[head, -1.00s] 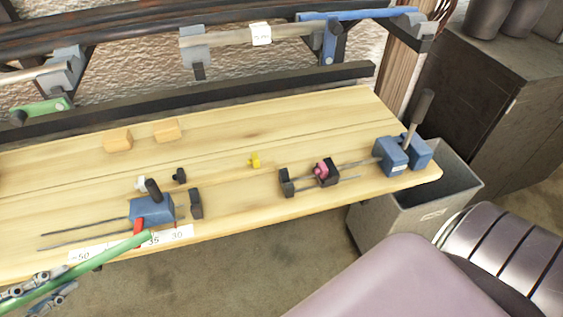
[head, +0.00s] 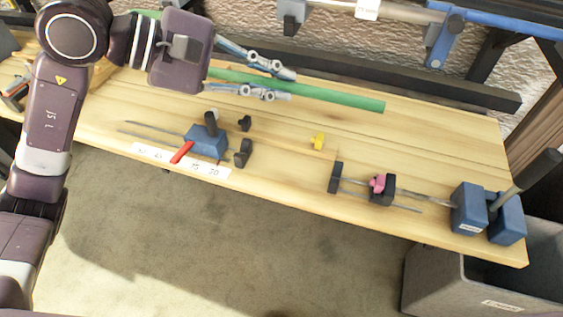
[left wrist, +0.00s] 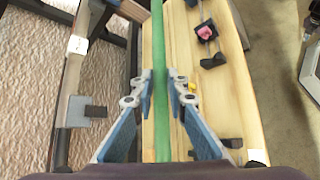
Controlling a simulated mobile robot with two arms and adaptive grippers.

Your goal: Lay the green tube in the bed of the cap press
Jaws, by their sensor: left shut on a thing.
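My left gripper (head: 268,80) is shut on the green tube (head: 335,96), holding it above the back part of the workbench. The tube points right and slightly toward the front; part of it is hidden behind my gripper and arm. In the left wrist view the tube (left wrist: 160,45) runs lengthwise between the fingers (left wrist: 160,90). The cap press, a blue block with a dark lever (head: 469,208), stands at the bench's right end. Two rods run left from it through dark supports (head: 335,178), with a pink piece (head: 378,183) at one of them. The tube is apart from it.
A blue fixture (head: 205,144) with a red lever (head: 181,152) and number labels stands at the left front. A yellow piece (head: 318,142) lies mid-bench. A rack with a blue bar (head: 500,18) is behind. A grey bin (head: 470,285) is below the right end.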

